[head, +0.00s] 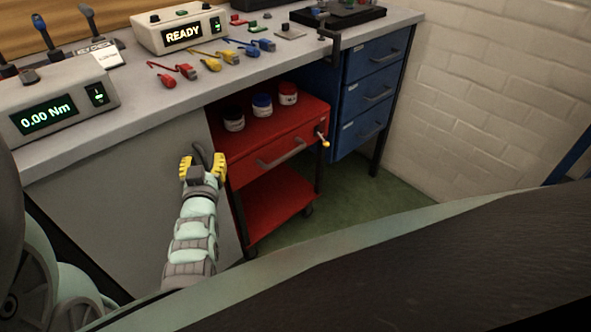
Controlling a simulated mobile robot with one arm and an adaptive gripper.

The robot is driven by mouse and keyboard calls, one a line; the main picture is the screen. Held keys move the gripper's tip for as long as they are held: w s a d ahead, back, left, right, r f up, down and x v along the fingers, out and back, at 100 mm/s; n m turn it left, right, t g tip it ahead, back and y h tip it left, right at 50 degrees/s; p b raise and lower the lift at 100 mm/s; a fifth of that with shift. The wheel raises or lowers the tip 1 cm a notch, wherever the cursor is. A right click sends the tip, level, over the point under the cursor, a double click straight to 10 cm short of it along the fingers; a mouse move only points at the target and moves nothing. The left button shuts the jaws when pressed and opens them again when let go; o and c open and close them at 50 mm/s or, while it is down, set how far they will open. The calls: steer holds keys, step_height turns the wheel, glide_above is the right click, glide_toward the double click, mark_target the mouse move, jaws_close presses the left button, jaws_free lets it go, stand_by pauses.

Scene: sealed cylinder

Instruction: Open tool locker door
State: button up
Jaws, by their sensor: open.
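My gripper (203,166) has yellow fingertips, spread apart, and points up and away in front of the workbench. A dark curved piece shows between and beside the fingers; I cannot tell whether it is a handle or part of the gripper. Nothing is clearly held. Behind the gripper is a plain grey panel (110,215) under the bench. No thing is clearly recognisable as the tool locker door. A blue edge (575,160) shows at the far right, mostly cut off, and I cannot tell what it belongs to.
A red cart (275,205) with several jars stands just right of the gripper. Blue drawers (369,98) are behind it. The grey bench top (135,110) holds several tools and display boxes. Green floor (385,205) lies clear before the white brick wall (490,90).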

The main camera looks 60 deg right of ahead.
steer(key=shift+w+d, duration=0.2)
steer(key=shift+o, duration=0.5)
jaws_close()
